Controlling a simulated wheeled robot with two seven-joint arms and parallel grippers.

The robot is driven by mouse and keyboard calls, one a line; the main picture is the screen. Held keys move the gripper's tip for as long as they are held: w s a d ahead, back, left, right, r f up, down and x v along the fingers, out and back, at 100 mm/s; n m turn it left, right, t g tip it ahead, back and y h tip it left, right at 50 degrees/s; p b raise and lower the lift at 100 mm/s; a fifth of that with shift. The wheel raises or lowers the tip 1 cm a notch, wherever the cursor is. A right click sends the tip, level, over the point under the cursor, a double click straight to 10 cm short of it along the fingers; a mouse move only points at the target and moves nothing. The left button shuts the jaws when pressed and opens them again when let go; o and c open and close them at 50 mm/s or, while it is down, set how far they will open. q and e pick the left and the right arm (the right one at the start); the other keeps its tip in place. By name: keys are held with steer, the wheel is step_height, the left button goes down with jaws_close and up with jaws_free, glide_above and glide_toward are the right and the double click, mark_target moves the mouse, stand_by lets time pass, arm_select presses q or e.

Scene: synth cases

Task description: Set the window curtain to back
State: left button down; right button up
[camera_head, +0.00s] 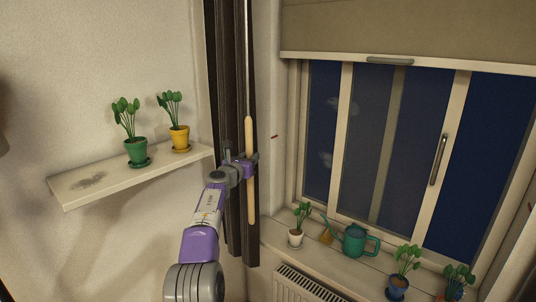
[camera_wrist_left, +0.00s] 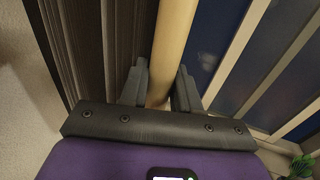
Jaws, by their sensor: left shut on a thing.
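The window curtain (camera_head: 225,75) is dark brown and hangs gathered in a narrow bundle at the left side of the window (camera_head: 385,140). A pale wooden rod (camera_head: 249,140) hangs upright in front of the curtain's right edge. My left gripper (camera_head: 250,168) is shut on the rod at about its middle. In the left wrist view the rod (camera_wrist_left: 172,45) runs between the two dark fingers (camera_wrist_left: 160,88), and the dark curtain folds (camera_wrist_left: 100,50) are just left of it. My right gripper is not in view.
A white wall shelf (camera_head: 110,178) with a green pot (camera_head: 137,152) and a yellow pot (camera_head: 180,138) is at left. The sill (camera_head: 335,262) holds a teal watering can (camera_head: 355,240) and several potted plants. A beige blind (camera_head: 420,30) covers the window top. A radiator (camera_head: 300,287) is below.

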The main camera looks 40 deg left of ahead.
arm_select(q)
steer(key=a+p, duration=0.2)
steer(key=a, duration=0.2)
steer(key=shift+r, duration=0.15)
steer(key=shift+a, duration=0.1)
steer(key=c, duration=1.2)
jaws_free()
steer(key=shift+o, duration=1.2)
steer(key=shift+w+a, duration=0.15)
steer(key=shift+a, duration=0.05)
steer(key=shift+d, duration=0.15)
